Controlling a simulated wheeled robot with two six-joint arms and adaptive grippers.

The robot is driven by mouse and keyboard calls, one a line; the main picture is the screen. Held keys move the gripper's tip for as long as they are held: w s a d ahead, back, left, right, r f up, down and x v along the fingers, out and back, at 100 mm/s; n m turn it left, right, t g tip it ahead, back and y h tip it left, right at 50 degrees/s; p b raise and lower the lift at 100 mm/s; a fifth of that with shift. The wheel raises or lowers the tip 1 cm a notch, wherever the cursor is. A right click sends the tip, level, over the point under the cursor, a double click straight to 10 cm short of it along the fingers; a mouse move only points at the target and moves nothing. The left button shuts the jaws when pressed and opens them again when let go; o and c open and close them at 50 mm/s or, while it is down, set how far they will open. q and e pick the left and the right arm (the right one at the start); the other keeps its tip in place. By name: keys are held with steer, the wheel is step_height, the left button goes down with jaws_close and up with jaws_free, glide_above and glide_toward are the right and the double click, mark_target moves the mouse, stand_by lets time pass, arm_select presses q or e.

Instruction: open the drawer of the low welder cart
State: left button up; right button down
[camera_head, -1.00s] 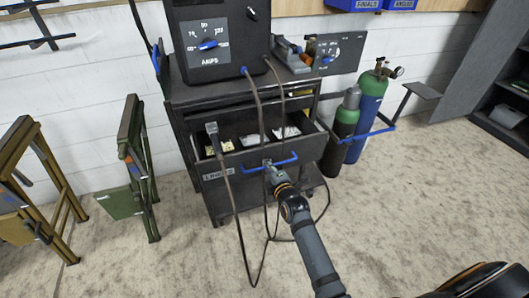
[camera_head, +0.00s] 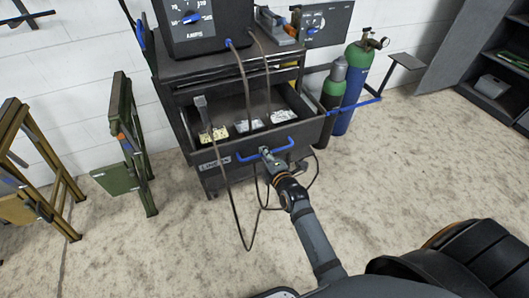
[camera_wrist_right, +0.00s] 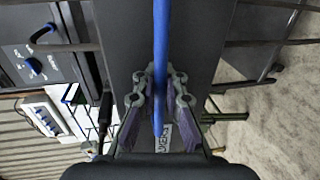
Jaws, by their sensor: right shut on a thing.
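The low welder cart (camera_head: 215,66) is dark and stands against the white wall. Its drawer (camera_head: 228,160) is pulled out toward me, and small packets (camera_head: 250,125) show inside. My right gripper (camera_head: 265,152) is shut on the drawer's blue bar handle (camera_head: 285,148). In the right wrist view, the blue handle (camera_wrist_right: 160,50) runs between the fingers of my right gripper (camera_wrist_right: 159,90), with the dark drawer front (camera_wrist_right: 120,30) behind it. My left gripper is not in view.
A black welder (camera_head: 195,25) sits on the cart, and its cables hang in front of the drawer. Gas cylinders (camera_head: 352,85) stand right of the cart. Green (camera_head: 125,145) and yellow (camera_head: 30,170) folding stands are at left. The floor (camera_head: 420,150) at right is clear.

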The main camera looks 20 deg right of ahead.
steer(key=c, duration=1.4)
jaws_free()
steer(key=shift+c, duration=0.2)
steer(key=shift+s, duration=0.35)
steer(key=v, duration=1.1)
steer(key=shift+s, duration=0.15)
steer(key=shift+r, duration=0.1)
